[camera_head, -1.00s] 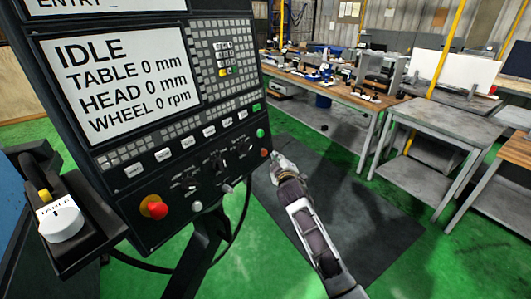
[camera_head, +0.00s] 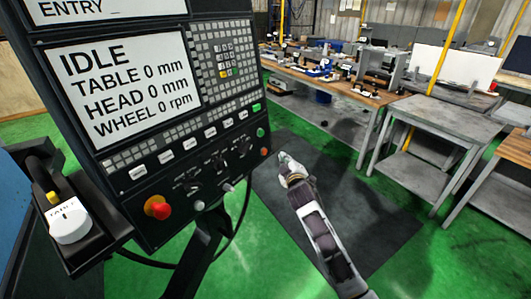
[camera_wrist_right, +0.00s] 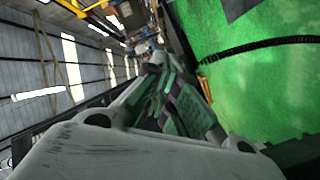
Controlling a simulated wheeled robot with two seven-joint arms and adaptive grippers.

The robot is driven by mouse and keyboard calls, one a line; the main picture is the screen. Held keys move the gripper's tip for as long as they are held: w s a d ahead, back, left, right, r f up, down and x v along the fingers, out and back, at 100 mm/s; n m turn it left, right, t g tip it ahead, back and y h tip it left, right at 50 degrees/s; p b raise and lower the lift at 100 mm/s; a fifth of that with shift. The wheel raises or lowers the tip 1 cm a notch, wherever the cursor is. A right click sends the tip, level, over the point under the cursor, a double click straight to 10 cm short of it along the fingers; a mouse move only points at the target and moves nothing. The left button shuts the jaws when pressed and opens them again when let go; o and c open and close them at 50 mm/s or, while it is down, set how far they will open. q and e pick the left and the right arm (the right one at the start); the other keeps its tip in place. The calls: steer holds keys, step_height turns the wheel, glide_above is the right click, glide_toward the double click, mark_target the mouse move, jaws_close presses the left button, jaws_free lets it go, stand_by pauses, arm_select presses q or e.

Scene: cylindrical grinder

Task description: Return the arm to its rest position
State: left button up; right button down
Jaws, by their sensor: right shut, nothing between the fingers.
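My right arm reaches up from the bottom right of the head view. Its gripper (camera_head: 286,160) is just right of the control panel's lower right edge, apart from it in the picture. The gripper is shut and empty. In the right wrist view the shut gripper (camera_wrist_right: 165,70) shows close up, with green floor behind it on the right. The control panel (camera_head: 140,150) stands at the left; its screen (camera_head: 122,82) reads IDLE, table 0 mm, head 0 mm, wheel 0 rpm. My left gripper is not in view.
A red emergency button (camera_head: 158,207) sticks out of the panel's lower front. A white table knob (camera_head: 70,222) sits at the lower left. A dark mat (camera_head: 370,225) lies on the green floor. A grey table (camera_head: 435,120) and a wooden workbench (camera_head: 350,95) stand behind, right.

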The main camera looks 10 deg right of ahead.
stand_by(0.4)
step_height(320, 180, down, 24)
steer(key=m+g+y, duration=0.2)
steer(key=m+g, duration=0.1)
steer(key=m, duration=0.2)
steer(key=s+d+f+m+g, duration=0.1)
steer(key=s+f+g, duration=0.1)
steer(key=s+f, duration=0.45)
steer(key=s+f+g, duration=0.1)
steer(key=s+f, duration=0.2)
steer(key=f, duration=0.6)
steer(key=s+d+f+m+g, duration=0.1)
steer(key=s+f+g, duration=0.1)
steer(key=s+f, duration=0.45)
steer(key=s+f+g, duration=0.2)
steer(key=s+f, duration=0.8)
steer(key=f, duration=0.1)
steer(key=s+f+g, duration=0.2)
steer(key=s+f, duration=0.2)
steer(key=s, duration=0.9)
steer(key=s+d+f+g, duration=0.1)
steer(key=s+f, duration=0.3)
steer(key=s, duration=0.8)
steer(key=s+f+g, duration=0.2)
steer(key=s+f, duration=0.2)
steer(key=s, duration=0.9)
steer(key=shift+s+d+f+m+g+h, duration=0.25)
steer(key=shift+s+d+m+g+h, duration=0.05)
steer(key=shift+g+h, duration=0.1)
